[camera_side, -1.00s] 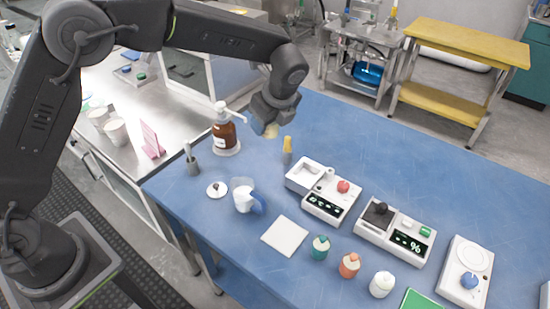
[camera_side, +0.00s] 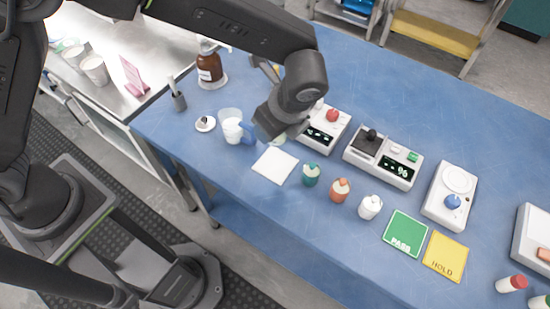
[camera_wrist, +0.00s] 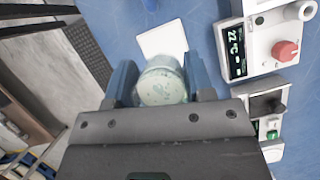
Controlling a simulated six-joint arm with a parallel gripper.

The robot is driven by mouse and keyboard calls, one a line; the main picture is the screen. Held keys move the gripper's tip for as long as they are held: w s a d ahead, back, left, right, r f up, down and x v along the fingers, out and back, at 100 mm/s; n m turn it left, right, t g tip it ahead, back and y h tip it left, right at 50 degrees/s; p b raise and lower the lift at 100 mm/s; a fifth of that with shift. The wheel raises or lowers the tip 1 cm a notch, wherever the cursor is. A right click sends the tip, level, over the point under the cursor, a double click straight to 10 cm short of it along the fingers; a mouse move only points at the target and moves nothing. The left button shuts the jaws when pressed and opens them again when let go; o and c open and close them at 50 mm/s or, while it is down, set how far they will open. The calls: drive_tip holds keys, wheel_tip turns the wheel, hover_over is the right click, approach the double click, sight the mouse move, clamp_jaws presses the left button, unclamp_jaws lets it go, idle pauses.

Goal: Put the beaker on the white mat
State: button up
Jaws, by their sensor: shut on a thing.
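My gripper (camera_wrist: 160,78) is shut on the beaker (camera_wrist: 162,88), a pale, greenish, round vessel with speckles, held between two blue fingers in the wrist view. In the side view my gripper (camera_side: 266,133) hangs over the table, and only a pale bit of the beaker (camera_side: 279,140) shows beneath it. The white mat (camera_side: 275,164) lies flat and bare on the blue table, just in front of my gripper. It also shows in the wrist view (camera_wrist: 162,38), past the beaker. The beaker appears above the table, but its base is hidden.
A clear jug with white contents (camera_side: 232,129) stands close left of my gripper. A device with a red knob (camera_side: 324,128) is close right. Green (camera_side: 311,175), orange (camera_side: 339,190) and white (camera_side: 370,207) bottles stand right of the mat.

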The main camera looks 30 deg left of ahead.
sight(269, 159)
drive_tip(key=shift+f, duration=4.65)
drive_tip(key=shift+f, duration=0.1)
drive_tip(key=o, duration=1)
drive_tip(key=shift+c, duration=0.2)
